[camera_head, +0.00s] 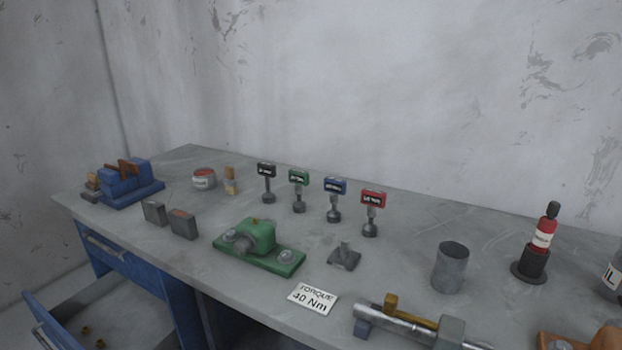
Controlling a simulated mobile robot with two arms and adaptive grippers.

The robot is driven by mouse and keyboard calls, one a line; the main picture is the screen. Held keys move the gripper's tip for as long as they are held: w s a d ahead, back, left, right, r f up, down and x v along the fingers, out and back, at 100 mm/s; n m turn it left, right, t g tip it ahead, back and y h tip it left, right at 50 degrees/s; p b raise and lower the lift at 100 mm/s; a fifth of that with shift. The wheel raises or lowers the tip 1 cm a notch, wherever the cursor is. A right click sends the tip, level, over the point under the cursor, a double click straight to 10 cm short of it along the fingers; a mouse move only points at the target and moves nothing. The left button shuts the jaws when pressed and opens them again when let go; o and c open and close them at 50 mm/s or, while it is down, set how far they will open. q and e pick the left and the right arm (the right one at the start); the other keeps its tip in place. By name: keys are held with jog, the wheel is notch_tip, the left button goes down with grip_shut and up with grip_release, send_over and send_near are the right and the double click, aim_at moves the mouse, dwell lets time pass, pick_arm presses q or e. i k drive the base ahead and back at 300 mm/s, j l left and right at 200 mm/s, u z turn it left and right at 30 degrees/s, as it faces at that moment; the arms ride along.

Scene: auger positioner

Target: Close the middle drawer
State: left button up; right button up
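A blue drawer (43,318) below the left end of the workbench stands pulled open. Its handle (42,337) is at the lower left edge of the picture, and a few small brownish pieces (86,330) lie inside it. The picture's bottom edge cuts the drawer off. Above it, an upper blue drawer (140,272) with a metal handle (103,247) looks shut under the bench top. Any drawer lower down is out of view. Neither of my grippers shows in the head view.
The grey workbench (190,262) carries a blue vise-like block (125,185), a green fixture (258,248), several small labelled stands (335,188), a metal cup (451,268), a torque sign (313,298) and a long metal tool (410,324). The bench's front edge overhangs the drawers.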

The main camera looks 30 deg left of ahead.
aim_at(115, 310)
jog(key=u, duration=2.55)
jog(key=i+j+z, duration=0.25)
jog(key=i, duration=0.45)
jog(key=i+j+z, duration=0.2)
jog(key=i+j, duration=0.3)
jog(key=i, duration=0.2)
jog(key=i+j+z, duration=0.25)
jog(key=i+j, duration=0.25)
jog(key=i, duration=0.15)
